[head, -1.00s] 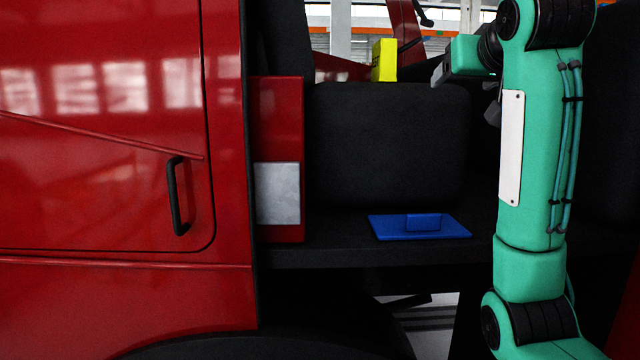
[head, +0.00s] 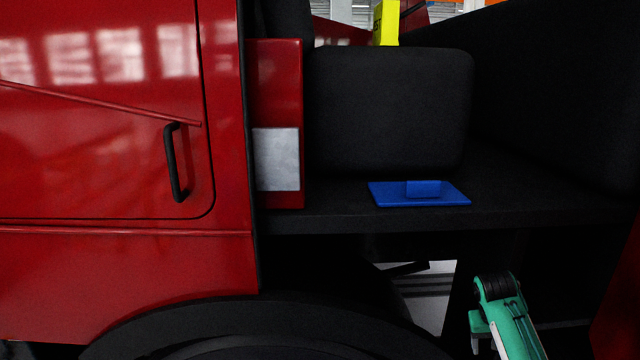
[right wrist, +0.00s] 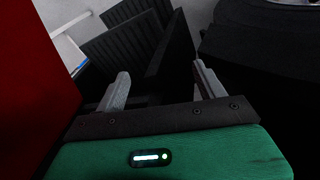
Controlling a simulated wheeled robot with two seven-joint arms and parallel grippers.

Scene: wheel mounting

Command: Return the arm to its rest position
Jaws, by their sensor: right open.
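My right arm (head: 508,318) shows only as a green link with a black joint at the bottom right of the head view, below the black shelf. Its gripper is out of the head view. In the right wrist view my right gripper (right wrist: 160,88) has its two grey fingers wide apart with nothing between them. My left gripper is in neither view.
A red vehicle door (head: 100,140) with a black handle fills the left. A blue plate (head: 420,194) lies on the black shelf (head: 520,200). A yellow object (head: 386,24) stands behind the dark padded block (head: 390,110). A black wheel arch (head: 250,325) is below.

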